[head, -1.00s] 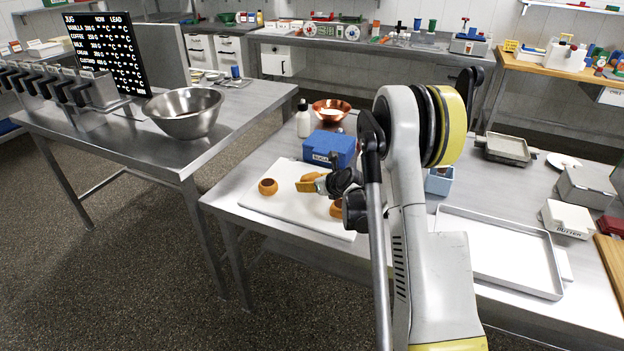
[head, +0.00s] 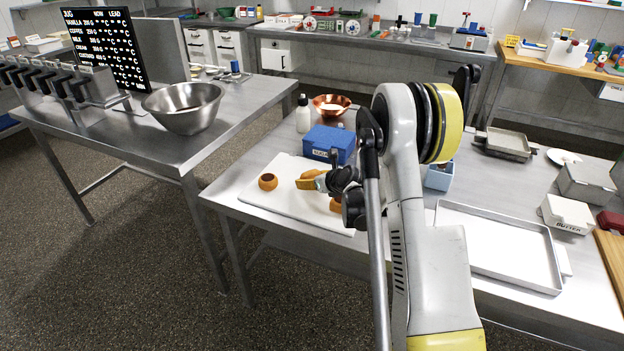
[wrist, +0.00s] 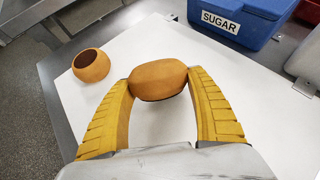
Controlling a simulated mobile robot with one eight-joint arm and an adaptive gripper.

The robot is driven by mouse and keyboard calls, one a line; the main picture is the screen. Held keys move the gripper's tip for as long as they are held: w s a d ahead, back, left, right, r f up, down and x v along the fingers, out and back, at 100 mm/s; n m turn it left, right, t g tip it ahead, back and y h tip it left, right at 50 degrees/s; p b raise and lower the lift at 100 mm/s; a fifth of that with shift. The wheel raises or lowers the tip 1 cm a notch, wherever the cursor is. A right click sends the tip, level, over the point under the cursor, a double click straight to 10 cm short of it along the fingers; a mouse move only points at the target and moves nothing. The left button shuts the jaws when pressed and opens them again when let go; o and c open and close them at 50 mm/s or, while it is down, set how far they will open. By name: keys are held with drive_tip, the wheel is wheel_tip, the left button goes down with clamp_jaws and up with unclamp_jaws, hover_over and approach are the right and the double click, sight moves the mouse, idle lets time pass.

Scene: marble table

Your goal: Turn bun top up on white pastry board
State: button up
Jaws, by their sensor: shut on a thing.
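My gripper (wrist: 162,85) has two ribbed yellow fingers, shut on a brown bun (wrist: 158,78) at its two ends. The bun shows a rounded, smooth tan side in the wrist view. I cannot tell whether it touches the white pastry board (wrist: 150,125) below. In the head view my gripper (head: 308,181) is over the middle of the board (head: 275,206), with the held bun hard to make out from the fingers. A second round brown thing (wrist: 91,65), with a dark round face tilted upward, sits on the board at the left. A brown piece (head: 336,206) is partly hidden behind my gripper.
A blue sugar box (head: 328,144) stands just behind the board, with a white bottle (head: 303,116) and a copper bowl (head: 331,106) beyond. A metal tray (head: 497,247) lies right of my arm. The board's front left is clear.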

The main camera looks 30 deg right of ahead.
drive_tip(key=shift+f, duration=0.6)
drive_tip(key=o, duration=1.5)
drive_tip(key=v, duration=1.2)
